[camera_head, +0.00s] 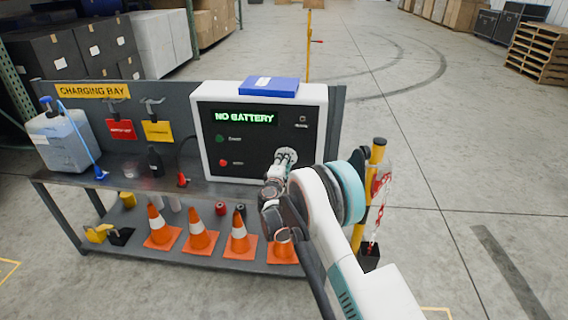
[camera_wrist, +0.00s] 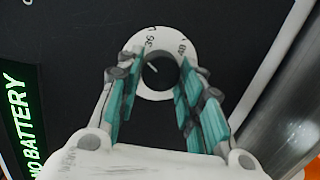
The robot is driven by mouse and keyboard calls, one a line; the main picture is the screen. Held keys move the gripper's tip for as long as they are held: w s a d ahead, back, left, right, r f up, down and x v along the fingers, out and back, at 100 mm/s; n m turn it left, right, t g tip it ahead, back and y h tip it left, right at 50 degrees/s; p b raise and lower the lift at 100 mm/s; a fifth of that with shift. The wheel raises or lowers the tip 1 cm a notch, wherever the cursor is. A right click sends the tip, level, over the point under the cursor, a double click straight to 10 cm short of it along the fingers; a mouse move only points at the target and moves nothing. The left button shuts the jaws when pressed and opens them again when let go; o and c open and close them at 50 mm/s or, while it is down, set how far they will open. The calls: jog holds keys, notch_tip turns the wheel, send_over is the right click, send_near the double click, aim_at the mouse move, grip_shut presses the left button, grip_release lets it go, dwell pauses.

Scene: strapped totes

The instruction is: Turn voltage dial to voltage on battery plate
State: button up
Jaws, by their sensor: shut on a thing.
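The voltage dial (camera_wrist: 160,70) is a dark round knob on a white ring in the wrist view. The ring shows 36 V at upper left and 48 at upper right. A pale pointer mark on the knob points to the upper left. My gripper (camera_wrist: 158,82) is shut on the knob, one teal finger on each side. In the head view my gripper (camera_head: 281,167) is at the lower right of the charger (camera_head: 316,100), whose display (camera_head: 245,117) reads NO BATTERY. A blue box (camera_head: 268,87) with a white label lies on the charger; the label is too small to read.
The charger stands on a grey bench (camera_head: 120,188) with a jug (camera_head: 60,140) at left. A green and a red button (camera_head: 222,163) are left of the dial. A yellow post (camera_head: 374,185) stands just right. Floor beyond is open.

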jog(key=m, duration=0.5)
jog(key=shift+d+y, duration=0.1)
jog(key=shift+y, duration=0.2)
dwell(0.4)
jog(key=o, duration=1.1)
jog(key=shift+c, duration=0.2)
jog(key=s+a+r, duration=0.1)
jog(key=s, duration=1.1)
jog(key=shift+r, duration=0.15)
